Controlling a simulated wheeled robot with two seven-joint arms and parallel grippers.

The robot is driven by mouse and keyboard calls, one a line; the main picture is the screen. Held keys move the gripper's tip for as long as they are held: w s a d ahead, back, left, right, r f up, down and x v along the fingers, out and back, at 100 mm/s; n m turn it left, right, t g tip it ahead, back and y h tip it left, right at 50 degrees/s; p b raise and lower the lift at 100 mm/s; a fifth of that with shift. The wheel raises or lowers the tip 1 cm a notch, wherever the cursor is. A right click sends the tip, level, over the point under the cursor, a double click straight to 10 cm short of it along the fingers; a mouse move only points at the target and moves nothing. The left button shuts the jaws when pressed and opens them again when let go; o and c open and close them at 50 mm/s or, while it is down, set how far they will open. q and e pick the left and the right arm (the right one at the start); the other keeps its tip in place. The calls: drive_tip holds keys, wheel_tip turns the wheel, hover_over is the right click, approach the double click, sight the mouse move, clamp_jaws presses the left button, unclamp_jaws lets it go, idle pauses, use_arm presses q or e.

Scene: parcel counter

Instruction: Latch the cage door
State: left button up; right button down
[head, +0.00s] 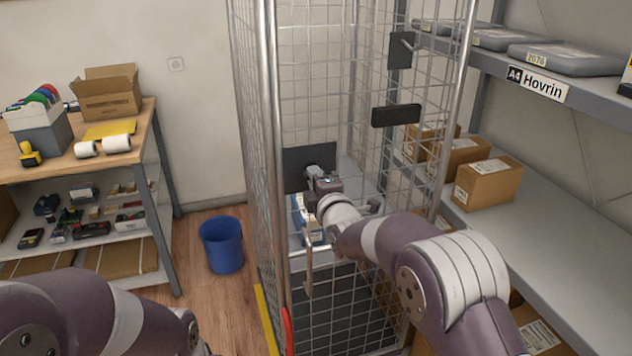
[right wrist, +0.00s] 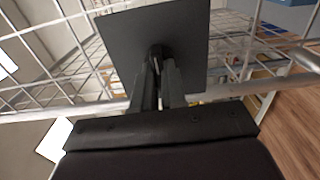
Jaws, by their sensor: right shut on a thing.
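The cage (head: 271,130) is a tall frame of grey tubes and wire mesh in the middle of the head view. A dark square plate (head: 296,160) sits on its mesh, and it fills the upper middle of the right wrist view (right wrist: 125,45). My right gripper (head: 314,178) is at this plate, shut on a small dark latch handle (right wrist: 157,50) that stands out from it. The fingers (right wrist: 158,80) hide most of the handle. I cannot tell whether the door is fully closed. My left arm shows at the lower left; its gripper is out of view.
Two more dark plates (head: 396,115) are on the cage's right side. A metal rod (head: 308,270) hangs below my right gripper. A blue bin (head: 222,245) stands left of the cage, near a workbench (head: 150,130). A shelf (head: 560,225) with cardboard boxes (head: 488,182) is close on the right.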

drive_tip(key=shift+r, duration=0.1)
drive_tip(key=c, duration=1.4)
unclamp_jaws()
drive_tip(key=shift+o, duration=1.1)
drive_tip(key=shift+a, duration=0.1)
drive_tip(key=b+v, duration=0.2)
drive_tip(key=v, duration=1)
drive_tip(key=shift+s+b, duration=0.3)
drive_tip(key=shift+b, duration=0.05)
